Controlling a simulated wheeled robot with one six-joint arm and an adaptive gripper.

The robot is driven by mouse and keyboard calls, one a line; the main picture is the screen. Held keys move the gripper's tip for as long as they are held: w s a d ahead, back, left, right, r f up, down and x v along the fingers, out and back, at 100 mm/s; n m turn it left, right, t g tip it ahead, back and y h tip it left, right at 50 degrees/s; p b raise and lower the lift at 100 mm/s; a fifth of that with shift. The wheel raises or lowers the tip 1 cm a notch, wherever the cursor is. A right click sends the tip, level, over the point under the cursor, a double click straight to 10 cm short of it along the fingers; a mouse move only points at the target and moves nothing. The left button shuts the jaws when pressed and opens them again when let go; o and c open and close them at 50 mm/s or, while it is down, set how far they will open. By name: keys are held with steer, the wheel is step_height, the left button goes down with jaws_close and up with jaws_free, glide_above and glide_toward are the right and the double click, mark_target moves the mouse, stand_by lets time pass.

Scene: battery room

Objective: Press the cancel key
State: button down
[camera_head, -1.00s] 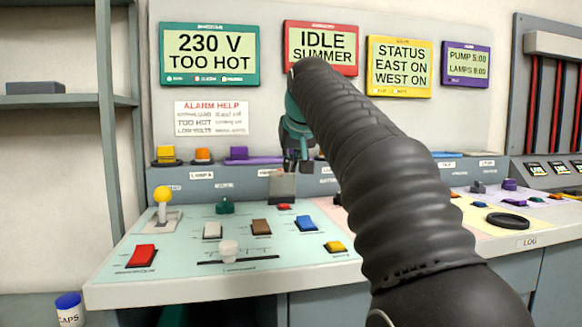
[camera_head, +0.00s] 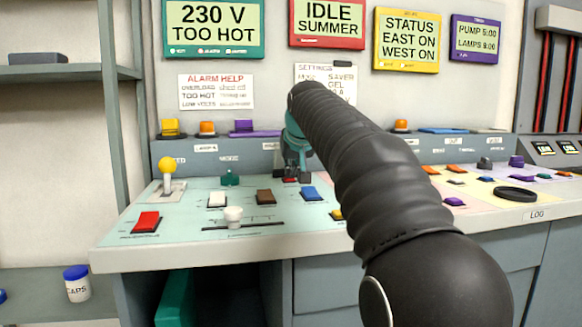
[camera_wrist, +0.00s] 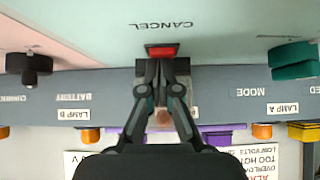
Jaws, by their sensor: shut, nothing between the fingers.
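The cancel key is a small red key (camera_wrist: 161,50) beside the printed word CANCEL, which appears upside down in the wrist view. It also shows as a small red patch (camera_head: 289,180) in the head view, partly hidden by my gripper. My gripper (camera_wrist: 163,66) is shut and empty, its fingertips just beside the red key in the wrist view. In the head view my gripper (camera_head: 297,160) points down over the back of the pale green panel. Whether the fingertips touch the key or panel, I cannot tell.
A grey block partly shows behind my fingers. A green knob (camera_wrist: 293,60) and a dark knob (camera_wrist: 29,69) stand to either side.

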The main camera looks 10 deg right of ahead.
mark_target(291, 183)
steer(key=shift+f+b, duration=0.35)
steer(key=shift+f, duration=0.7)
steer(key=shift+r+p, duration=0.55)
steer(key=shift+p, duration=0.1)
step_height(291, 183, up, 4)
steer(key=p, duration=0.3)
steer(key=shift+s+r+p, duration=0.1)
steer(key=shift+r+p, duration=0.05)
steer(key=shift+p, duration=0.2)
steer(key=v, duration=0.9)
steer(key=shift+s+r, duration=0.15)
steer(key=shift+s, duration=0.25)
steer(key=shift+s, duration=0.1)
